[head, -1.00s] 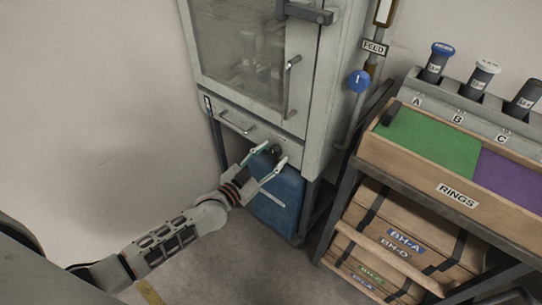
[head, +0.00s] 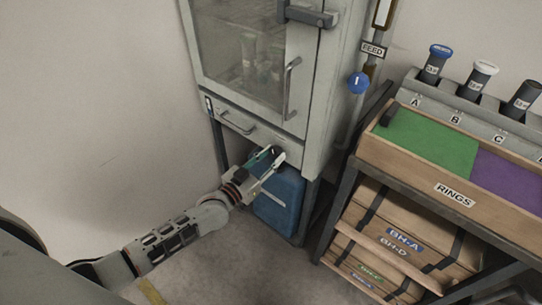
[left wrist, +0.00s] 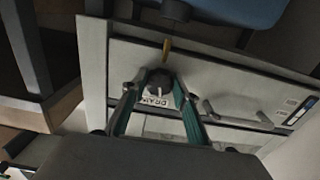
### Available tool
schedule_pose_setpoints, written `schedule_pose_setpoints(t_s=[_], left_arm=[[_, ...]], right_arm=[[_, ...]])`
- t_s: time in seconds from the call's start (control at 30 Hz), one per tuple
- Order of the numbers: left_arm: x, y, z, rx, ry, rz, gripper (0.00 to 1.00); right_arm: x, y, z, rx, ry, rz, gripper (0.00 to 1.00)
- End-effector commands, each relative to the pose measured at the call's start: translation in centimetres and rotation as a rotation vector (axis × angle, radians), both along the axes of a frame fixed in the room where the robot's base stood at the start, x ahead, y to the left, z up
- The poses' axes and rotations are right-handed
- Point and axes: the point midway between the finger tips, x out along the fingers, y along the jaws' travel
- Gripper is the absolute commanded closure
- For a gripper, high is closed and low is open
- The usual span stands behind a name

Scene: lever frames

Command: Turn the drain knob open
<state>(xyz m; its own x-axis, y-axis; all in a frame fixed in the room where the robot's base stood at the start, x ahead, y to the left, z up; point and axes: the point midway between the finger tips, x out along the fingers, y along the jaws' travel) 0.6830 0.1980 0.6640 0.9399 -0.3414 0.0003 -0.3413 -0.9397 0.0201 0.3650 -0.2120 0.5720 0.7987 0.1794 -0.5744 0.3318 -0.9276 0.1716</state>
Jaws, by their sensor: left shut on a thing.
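The drain knob (left wrist: 161,83) is a round dark knob with a light pointer mark on the cabinet's grey panel. It shows beside a partly covered label reading "DRAIN" (left wrist: 154,100) in the left wrist view. My left gripper (left wrist: 154,87) has its two green-padded fingers on either side of the knob and is shut on it. My right gripper is not in view.
A blue container (head: 280,200) stands under the cabinet, close below my gripper. A cabinet door handle (head: 291,85) and a lower handle (head: 237,122) stick out above. A rack with a wooden "RINGS" tray (head: 455,194) stands right. The floor at left is clear.

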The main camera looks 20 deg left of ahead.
Motion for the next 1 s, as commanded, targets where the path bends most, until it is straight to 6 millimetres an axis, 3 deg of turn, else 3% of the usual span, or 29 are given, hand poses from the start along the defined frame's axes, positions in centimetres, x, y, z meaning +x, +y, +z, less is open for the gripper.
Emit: schedule_pose_setpoints(t_s=[0.6,1.0], left_arm=[[-0.1,-0.2,0.1,-0.521,0.190,0.000,0.93],[-0.1,-0.3,0.1,-0.704,0.257,0.000,0.93]], right_arm=[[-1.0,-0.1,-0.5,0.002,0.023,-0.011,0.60],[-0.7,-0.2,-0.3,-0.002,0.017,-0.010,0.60]])
